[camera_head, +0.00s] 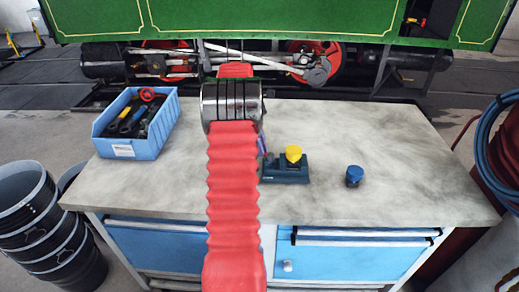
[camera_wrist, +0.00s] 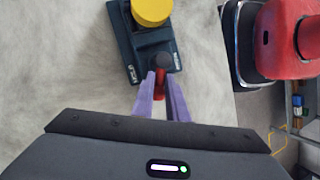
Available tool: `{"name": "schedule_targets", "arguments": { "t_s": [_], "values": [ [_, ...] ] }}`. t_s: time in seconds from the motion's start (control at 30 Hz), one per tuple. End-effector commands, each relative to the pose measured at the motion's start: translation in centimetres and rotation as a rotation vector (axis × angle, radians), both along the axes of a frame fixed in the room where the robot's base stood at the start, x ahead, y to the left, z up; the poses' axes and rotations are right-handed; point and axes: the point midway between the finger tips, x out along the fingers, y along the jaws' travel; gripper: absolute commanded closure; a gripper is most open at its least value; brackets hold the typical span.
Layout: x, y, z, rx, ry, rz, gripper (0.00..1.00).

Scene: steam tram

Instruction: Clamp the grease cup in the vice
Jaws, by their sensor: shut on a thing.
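The vice (camera_head: 288,172) is a small dark teal block on the bench. It also shows in the wrist view (camera_wrist: 126,50). A cup with a round yellow top (camera_head: 293,154), likely the grease cup, stands at the vice's jaws; its yellow top is cut by the upper edge of the wrist view (camera_wrist: 152,10). I cannot tell whether the jaws touch it. My gripper (camera_wrist: 160,82) has purple fingers, shut on the vice's red handle (camera_wrist: 160,78) beside a dark round knob. In the head view my arm hides most of the gripper.
A blue-topped cup (camera_head: 354,176) stands apart, right of the vice. A blue bin (camera_head: 128,142) of tools sits at the bench's back left. The bench top (camera_head: 410,145) is clear on the right. Black buckets (camera_head: 35,225) stand on the floor at left, a hose (camera_head: 487,135) at right.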

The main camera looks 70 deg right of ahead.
Motion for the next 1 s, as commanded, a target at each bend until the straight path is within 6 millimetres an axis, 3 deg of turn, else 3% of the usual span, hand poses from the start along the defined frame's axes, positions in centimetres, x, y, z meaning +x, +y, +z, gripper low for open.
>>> {"name": "schedule_targets", "arguments": {
  "t_s": [0.5,1.0],
  "values": [
    [-0.6,-1.6,-0.4,-0.003,-0.005,-0.372,1.00],
    [-0.7,-1.8,-0.3,-0.006,-0.004,-0.430,1.00]
  ]
}}
